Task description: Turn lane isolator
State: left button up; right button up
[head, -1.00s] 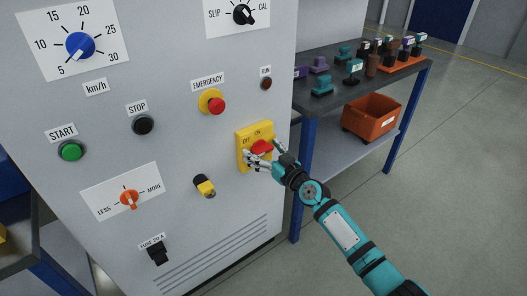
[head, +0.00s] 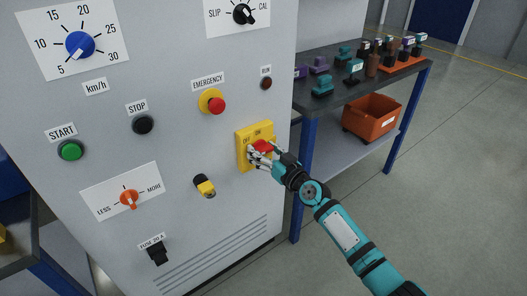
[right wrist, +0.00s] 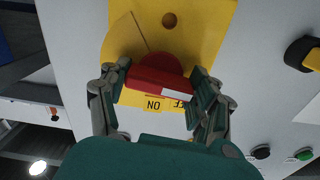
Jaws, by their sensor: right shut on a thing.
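The lane isolator is a yellow plate (head: 242,155) with a red handle (head: 264,146), low on the right of the grey panel. The letters OFF and ON stand along its top edge. My right gripper (head: 262,151) is at the isolator, shut on the red handle. In the right wrist view the red handle (right wrist: 155,72) sits between the two fingers (right wrist: 158,92). A white mark on the handle lies close to the partly covered OFF lettering. The ON label beside it is readable, upside down. My left gripper is not in view.
The emergency button (head: 215,105) is above the isolator, and a black-and-yellow knob (head: 204,186) is to its lower left. A dark shelf (head: 400,75) with several small parts and an orange bin (head: 371,117) stands to the right. The floor at right is clear.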

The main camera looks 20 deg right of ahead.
jog(key=shift+m, duration=1.2)
jog(key=m, duration=0.2)
jog(key=shift+m, duration=0.4)
jog(key=m, duration=0.2)
jog(key=shift+m, duration=0.4)
jog(key=m, duration=0.2)
jog(key=shift+m, duration=0.3)
jog(key=m, duration=0.4)
jog(key=shift+m+p, duration=0.3)
jog(key=shift+m, duration=0.8)
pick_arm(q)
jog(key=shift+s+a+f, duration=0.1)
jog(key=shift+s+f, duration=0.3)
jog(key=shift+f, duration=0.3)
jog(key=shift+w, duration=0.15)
